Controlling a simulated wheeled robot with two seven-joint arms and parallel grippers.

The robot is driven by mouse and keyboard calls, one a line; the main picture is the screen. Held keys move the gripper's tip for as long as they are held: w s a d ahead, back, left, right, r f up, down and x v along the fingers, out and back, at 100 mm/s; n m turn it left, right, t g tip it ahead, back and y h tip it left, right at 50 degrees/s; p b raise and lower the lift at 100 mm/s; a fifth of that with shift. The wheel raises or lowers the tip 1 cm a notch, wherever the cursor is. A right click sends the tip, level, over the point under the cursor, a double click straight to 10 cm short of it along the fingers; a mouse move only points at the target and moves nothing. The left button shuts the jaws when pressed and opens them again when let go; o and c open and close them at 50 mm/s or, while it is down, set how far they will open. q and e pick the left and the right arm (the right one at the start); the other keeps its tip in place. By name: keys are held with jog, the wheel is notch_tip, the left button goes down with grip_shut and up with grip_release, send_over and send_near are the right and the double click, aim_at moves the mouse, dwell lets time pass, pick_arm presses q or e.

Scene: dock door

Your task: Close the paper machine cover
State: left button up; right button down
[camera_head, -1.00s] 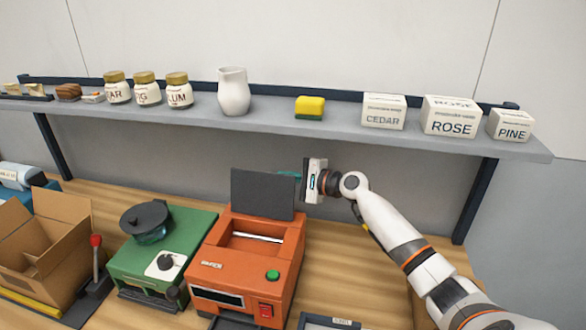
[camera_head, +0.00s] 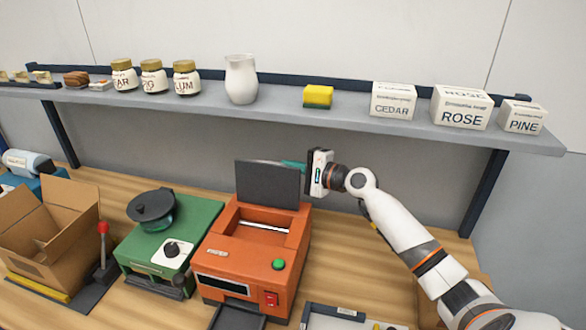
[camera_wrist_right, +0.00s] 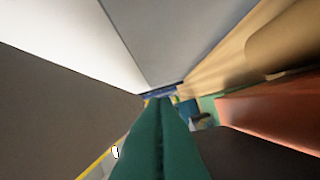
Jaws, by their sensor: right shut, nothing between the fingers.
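The paper machine (camera_head: 247,261) is the orange box on the bench, with a green button and a red switch on its front. Its dark flat cover (camera_head: 268,186) stands raised at the back edge, nearly upright, and the opening in front of it is uncovered. My right gripper (camera_head: 292,165) is at the cover's upper right edge. Its teal fingers are shut and empty, and their tips pass behind the cover, hidden in the head view. Contact cannot be told. The shut fingers also show in the right wrist view (camera_wrist_right: 160,104). My left gripper is not in view.
A green machine (camera_head: 172,240) stands close on the left, then a red-knobbed lever (camera_head: 103,228) and an open cardboard box (camera_head: 48,235). The shelf (camera_head: 350,117) with jars, a jug, a sponge and boxes runs above and behind. A grey tray (camera_head: 345,314) lies front right.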

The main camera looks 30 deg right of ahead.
jog(key=s+a+f+n+t+y+b, duration=0.2)
jog(key=s+a+n+b, duration=0.8)
jog(key=a+b, duration=0.1)
jog(key=shift+f+t, duration=0.4)
dwell(0.3)
jog(key=shift+a, duration=0.1)
jog(key=shift+f, duration=0.1)
dwell(0.4)
jog(key=b+v, duration=0.8)
jog(key=v, duration=0.4)
